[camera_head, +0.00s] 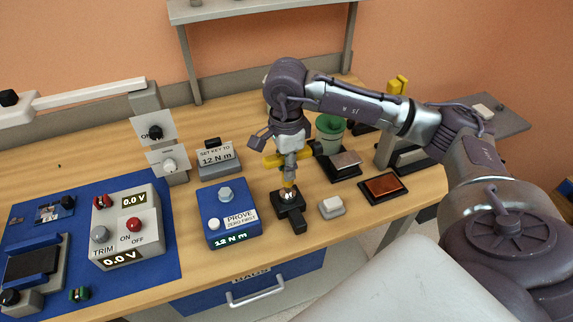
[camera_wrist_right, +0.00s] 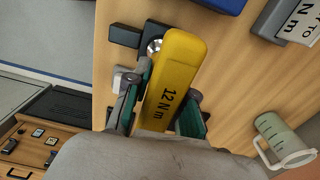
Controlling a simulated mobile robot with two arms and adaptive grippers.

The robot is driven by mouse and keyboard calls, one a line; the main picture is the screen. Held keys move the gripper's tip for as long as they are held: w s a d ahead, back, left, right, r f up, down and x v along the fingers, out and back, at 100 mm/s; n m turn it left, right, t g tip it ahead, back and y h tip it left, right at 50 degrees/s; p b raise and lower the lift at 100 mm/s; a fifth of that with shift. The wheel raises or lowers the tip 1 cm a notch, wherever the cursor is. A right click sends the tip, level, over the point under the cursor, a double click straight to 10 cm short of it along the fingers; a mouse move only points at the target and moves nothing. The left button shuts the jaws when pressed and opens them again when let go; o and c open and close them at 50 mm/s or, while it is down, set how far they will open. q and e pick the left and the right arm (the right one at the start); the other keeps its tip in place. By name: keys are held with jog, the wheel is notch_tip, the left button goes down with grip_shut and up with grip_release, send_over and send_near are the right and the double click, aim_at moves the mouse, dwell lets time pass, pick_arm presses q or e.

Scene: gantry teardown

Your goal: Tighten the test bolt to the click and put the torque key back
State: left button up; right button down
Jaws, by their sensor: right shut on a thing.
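The yellow torque key (camera_head: 273,161), marked 12 N m, is in my right gripper (camera_head: 291,153). In the right wrist view, the gripper's fingers (camera_wrist_right: 168,92) are shut on both sides of the key (camera_wrist_right: 168,88). The key's lower end (camera_head: 288,184) points down at a round metal bolt head (camera_wrist_right: 154,46) on a small black block (camera_head: 299,222); the key partly covers this head, and I cannot tell whether they touch. A blue tester box (camera_head: 231,228) reading 12 N m has a grey hex stud on top. My left gripper is out of view.
A grey sign block (camera_head: 218,164) reads SET KEY TO 12 N m. A white block (camera_head: 332,207), an amber tray (camera_head: 383,188) and a green cup (camera_head: 330,128) stand to the right. A blue mat with a voltage box (camera_head: 130,232) fills the left.

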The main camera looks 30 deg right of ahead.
dwell(0.3)
jog(key=shift+f+b, duration=1.35)
jog(key=shift+f, duration=0.15)
jog(key=c, duration=0.9)
grip_release()
jog(key=shift+r, duration=0.15)
notch_tip(320, 180, up, 12)
jog(key=shift+f, duration=0.15)
notch_tip(320, 180, up, 4)
jog(key=p, duration=0.4)
jog(key=shift+r, duration=0.25)
jog(key=shift+f, duration=0.1)
